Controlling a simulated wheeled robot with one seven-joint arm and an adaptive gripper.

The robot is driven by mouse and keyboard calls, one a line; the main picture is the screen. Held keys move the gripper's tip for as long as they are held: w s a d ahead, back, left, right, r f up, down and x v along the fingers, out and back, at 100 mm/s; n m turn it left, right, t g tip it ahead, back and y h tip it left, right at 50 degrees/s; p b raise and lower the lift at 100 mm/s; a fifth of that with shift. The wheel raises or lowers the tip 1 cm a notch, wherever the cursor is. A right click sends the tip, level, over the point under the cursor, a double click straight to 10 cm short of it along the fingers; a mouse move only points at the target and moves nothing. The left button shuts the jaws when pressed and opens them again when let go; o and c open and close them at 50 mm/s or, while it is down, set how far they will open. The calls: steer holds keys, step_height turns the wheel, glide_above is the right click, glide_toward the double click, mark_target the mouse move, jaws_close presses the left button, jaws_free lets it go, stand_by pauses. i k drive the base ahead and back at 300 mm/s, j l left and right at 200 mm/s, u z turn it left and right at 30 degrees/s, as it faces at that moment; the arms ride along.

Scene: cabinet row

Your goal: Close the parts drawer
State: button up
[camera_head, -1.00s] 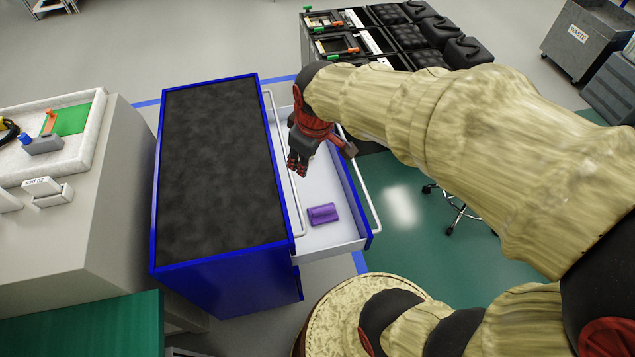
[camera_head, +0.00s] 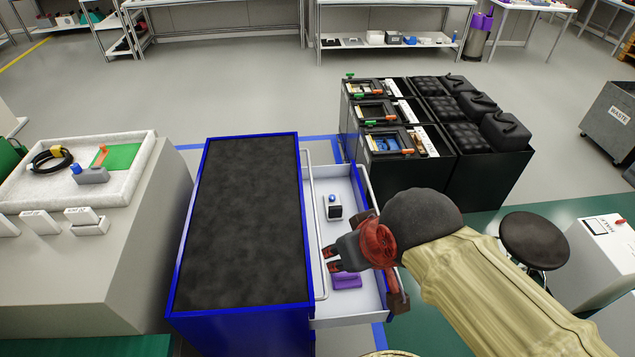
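The parts drawer (camera_head: 347,317) is pulled out to the right from the blue cabinet with a black top (camera_head: 240,215). Its blue front carries a white bar handle (camera_head: 382,235). Inside lie a purple block (camera_head: 346,281) and a small grey-black item with a blue top (camera_head: 333,206). My gripper (camera_head: 334,260) is over the drawer, pointing left toward the cabinet, near the purple block. The gripper and wrist hide part of the drawer front. I cannot tell whether the fingers touch anything, and their opening is unclear.
A grey bench (camera_head: 125,235) with a white tray stands close on the left. Black bins (camera_head: 435,140) stand behind the drawer to the right. A round stool (camera_head: 532,240) and a waste cart (camera_head: 612,125) are farther right. Grey floor beyond the cabinet is open.

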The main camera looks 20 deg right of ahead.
mark_target(366, 304)
steer(key=k+l+u, duration=0.1)
steer(key=l, duration=0.75)
steer(key=k+l+u, duration=0.15)
steer(key=l, duration=0.25)
steer(key=k+l, duration=0.1)
steer(key=l, duration=0.35)
steer(key=k+l+u, duration=0.15)
steer(key=l, duration=0.25)
steer(key=k+l, duration=0.1)
steer(key=l, duration=0.3)
steer(key=i+j+u, duration=0.1)
steer(key=j, duration=0.25)
steer(key=i+j+u, duration=0.1)
steer(key=j, duration=0.25)
